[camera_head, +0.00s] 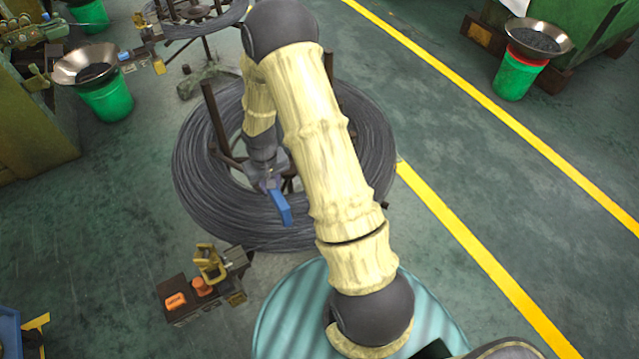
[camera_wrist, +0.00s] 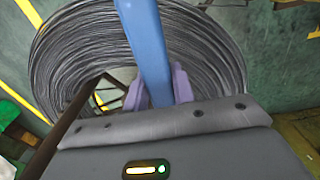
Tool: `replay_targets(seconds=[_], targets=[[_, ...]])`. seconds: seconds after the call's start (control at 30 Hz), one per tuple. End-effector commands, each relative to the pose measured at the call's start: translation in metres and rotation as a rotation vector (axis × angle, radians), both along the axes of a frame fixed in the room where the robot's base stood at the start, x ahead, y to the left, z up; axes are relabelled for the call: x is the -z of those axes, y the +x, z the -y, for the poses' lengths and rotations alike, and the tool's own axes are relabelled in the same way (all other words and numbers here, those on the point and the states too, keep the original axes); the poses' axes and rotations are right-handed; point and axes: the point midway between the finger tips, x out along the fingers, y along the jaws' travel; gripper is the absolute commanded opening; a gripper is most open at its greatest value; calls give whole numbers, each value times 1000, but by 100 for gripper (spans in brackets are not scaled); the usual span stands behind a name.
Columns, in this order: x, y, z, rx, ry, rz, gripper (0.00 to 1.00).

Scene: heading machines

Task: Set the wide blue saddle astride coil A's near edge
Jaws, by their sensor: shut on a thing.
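The wide blue saddle (camera_head: 279,207) is held in my gripper (camera_head: 268,186), above the near part of the coil. In the wrist view the saddle (camera_wrist: 148,45) runs up from between the two purple-grey fingers of my gripper (camera_wrist: 159,88), which are shut on it. Coil A appears to be the big ring of dark wire (camera_head: 215,205) under my arm; it fills the upper part of the wrist view (camera_wrist: 80,50). The saddle's lower end overlaps the coil's near side in the head view. Whether it touches the wire I cannot tell. My arm hides part of the coil's middle and right side.
Brown posts (camera_head: 215,115) rise inside the coil. A small dark stand (camera_head: 190,300) with orange and yellow parts sits in front of the coil. A green bucket (camera_head: 108,97) with a metal bowl stands at the back left. The floor right of the coil is clear.

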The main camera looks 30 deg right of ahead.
Motion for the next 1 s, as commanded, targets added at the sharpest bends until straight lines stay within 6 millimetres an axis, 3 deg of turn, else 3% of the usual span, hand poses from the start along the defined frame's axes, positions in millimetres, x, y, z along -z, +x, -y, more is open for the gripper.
replay_targets(seconds=[0.17,0.5,0.6,1.0], targets=[[10,0,14,13,0,-1,0],[66,-17,116,97,1,-1,0],[72,-22,132,107,0,0,0],[72,-24,137,107,0,0,0]])
